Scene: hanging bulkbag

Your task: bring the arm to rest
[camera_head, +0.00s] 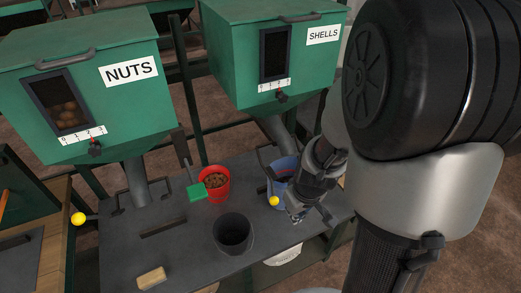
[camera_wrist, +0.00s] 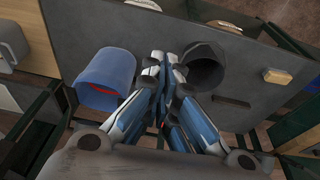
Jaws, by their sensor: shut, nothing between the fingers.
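My arm comes down from the right side of the head view and ends in my gripper (camera_head: 297,215), low over the right part of the grey table (camera_head: 185,240). In the wrist view my gripper (camera_wrist: 160,62) has its fingers together with nothing between them. A blue bucket (camera_wrist: 104,72) lies left of the fingers in that view, and a black bucket (camera_wrist: 204,66) lies right of them. In the head view the blue bucket (camera_head: 284,165) is partly hidden behind my wrist, and the black bucket (camera_head: 233,233) stands left of the gripper.
A red bucket (camera_head: 214,184) of brown nuts stands at mid-table, with a green piece (camera_head: 196,191) beside it. A tan block (camera_head: 151,278) lies near the front edge. Green NUTS (camera_head: 88,90) and SHELLS (camera_head: 270,55) hoppers stand behind. A yellow knob (camera_head: 273,201) is close to the gripper.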

